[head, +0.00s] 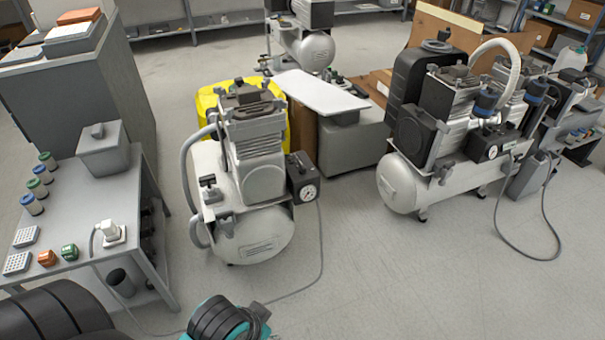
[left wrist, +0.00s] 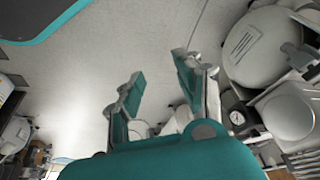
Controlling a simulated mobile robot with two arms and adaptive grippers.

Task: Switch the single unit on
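The single unit is a compressor (head: 250,165) with one motor head on a pale tank, standing on the floor left of centre in the head view. A black box (head: 301,172) with a round gauge (head: 309,191) sits on its right side. The switch itself is too small to make out. In the left wrist view its tank (left wrist: 268,48) and gauge (left wrist: 237,118) appear at the right, beside my gripper. My left gripper (left wrist: 158,82) is open and empty, its teal-tipped fingers apart over bare floor. My right gripper is in neither view.
A twin-head compressor (head: 450,140) stands to the right. A grey bench (head: 70,225) with a white plug, jars and boxes is at the left. A cable runs across the floor from the single unit. Floor in front of and between the compressors is mostly clear.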

